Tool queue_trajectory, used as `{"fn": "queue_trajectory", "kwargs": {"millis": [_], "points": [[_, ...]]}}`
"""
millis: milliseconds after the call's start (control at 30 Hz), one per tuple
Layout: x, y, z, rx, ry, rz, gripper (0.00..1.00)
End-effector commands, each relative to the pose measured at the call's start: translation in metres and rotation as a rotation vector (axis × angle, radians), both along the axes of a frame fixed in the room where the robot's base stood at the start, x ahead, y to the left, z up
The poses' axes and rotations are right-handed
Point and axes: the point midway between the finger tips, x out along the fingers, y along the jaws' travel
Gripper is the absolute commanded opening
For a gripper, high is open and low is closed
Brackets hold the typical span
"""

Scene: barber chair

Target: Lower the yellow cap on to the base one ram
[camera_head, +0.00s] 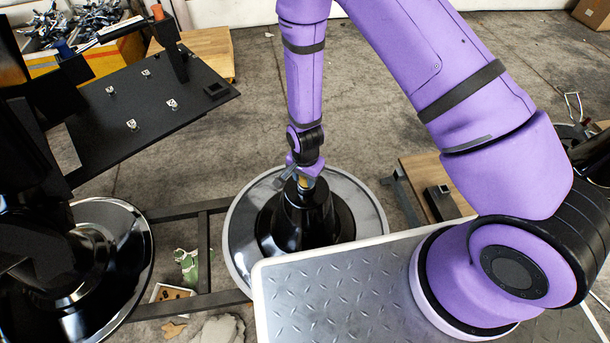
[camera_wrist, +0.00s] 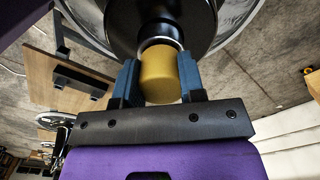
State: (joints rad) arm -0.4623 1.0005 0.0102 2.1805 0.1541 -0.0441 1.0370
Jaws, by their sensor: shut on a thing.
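The yellow cap (camera_wrist: 160,78) is between the two blue fingers of my gripper (camera_wrist: 158,85) in the wrist view. My gripper is shut on it. In the head view my gripper (camera_head: 304,178) points down at the top of the middle base, and a little of the yellow cap (camera_head: 306,183) shows there. This base has a black cone (camera_head: 302,218) on a wide silver disc (camera_head: 242,240). In the wrist view the cap's far end is at a bright ring (camera_wrist: 160,42) at the cone's top. I cannot tell whether it is seated there or just above.
A second black base (camera_head: 95,262) with a shiny disc stands at the left. A dark plate (camera_head: 135,105) with several metal fittings and an orange-topped post (camera_head: 160,30) is at the upper left. A dark frame (camera_head: 203,240) joins the bases. A wooden board (camera_head: 430,180) lies at the right.

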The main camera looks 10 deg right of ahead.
Motion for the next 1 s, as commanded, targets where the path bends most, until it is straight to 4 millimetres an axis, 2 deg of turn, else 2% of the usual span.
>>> {"fn": "queue_trajectory", "kwargs": {"millis": [467, 500, 600, 867, 1000], "points": [[0.0001, 0.0002, -0.0060, 0.000, 0.000, 0.000, 0.15], [0.0003, 0.0002, -0.0059, 0.001, -0.001, 0.000, 0.43], [0.0002, 0.0001, -0.0059, 0.001, -0.001, 0.000, 0.66], [0.0002, 0.0000, -0.0055, 0.001, -0.001, 0.000, 0.66], [0.0006, 0.0002, 0.0019, 0.001, -0.002, 0.000, 0.66]]}}
